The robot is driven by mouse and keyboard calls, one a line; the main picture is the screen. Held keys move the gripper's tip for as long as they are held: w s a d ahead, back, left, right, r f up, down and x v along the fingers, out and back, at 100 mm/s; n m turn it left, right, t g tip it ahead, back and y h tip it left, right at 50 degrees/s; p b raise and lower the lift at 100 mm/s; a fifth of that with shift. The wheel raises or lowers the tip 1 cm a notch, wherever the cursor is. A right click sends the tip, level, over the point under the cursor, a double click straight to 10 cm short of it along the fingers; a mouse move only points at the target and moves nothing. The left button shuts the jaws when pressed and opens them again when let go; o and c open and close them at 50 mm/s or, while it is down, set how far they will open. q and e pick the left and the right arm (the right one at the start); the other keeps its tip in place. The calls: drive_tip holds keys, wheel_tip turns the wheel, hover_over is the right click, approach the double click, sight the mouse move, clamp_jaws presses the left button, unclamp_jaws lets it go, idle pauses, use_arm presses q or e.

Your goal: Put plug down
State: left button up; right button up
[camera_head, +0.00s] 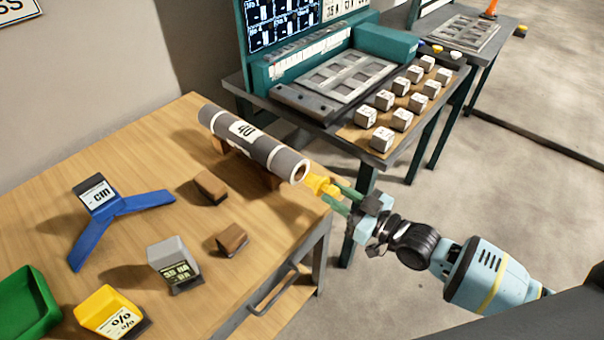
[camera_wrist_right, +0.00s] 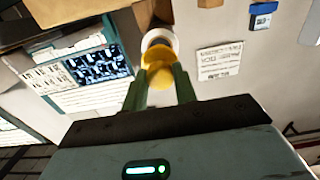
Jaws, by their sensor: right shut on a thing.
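The yellow plug (camera_head: 322,186) is held in my right gripper (camera_head: 341,196), whose green fingers are shut on it. The plug is at the near right end of the grey roll (camera_head: 268,155), which is marked 40. In the right wrist view the plug (camera_wrist_right: 160,72) sits between the fingertips (camera_wrist_right: 160,84), in front of the roll's round white end (camera_wrist_right: 158,40). I cannot tell whether the plug touches the roll or is partly inside it. My left gripper is not in view.
The roll rests on wooden supports on the wooden table (camera_head: 150,145). A console (camera_head: 330,80) with several white cubes stands behind.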

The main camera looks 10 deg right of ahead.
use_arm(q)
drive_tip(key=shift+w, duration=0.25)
use_arm(e)
drive_tip(key=shift+s+a+r, duration=0.1)
drive_tip(key=shift+a, duration=0.1)
drive_tip(key=s+a+r+m+t+h, duration=0.1)
drive_tip(key=s+a+r, duration=0.3)
drive_tip(key=a+r, duration=0.1)
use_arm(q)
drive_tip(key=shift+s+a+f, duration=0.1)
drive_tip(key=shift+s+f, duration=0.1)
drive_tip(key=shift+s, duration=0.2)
use_arm(e)
drive_tip(key=s+d+r+m+t+h, duration=0.1)
drive_tip(key=d+r+m+t+h, duration=0.1)
drive_tip(key=d+r+m+h, duration=0.3)
drive_tip(key=d+m+h, duration=0.1)
drive_tip(key=d+h, duration=0.3)
drive_tip(key=h, duration=0.1)
drive_tip(key=shift+s+d+m+t, duration=0.3)
drive_tip(key=shift+s+t, duration=0.1)
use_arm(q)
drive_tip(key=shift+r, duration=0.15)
use_arm(e)
drive_tip(key=shift+a, duration=0.25)
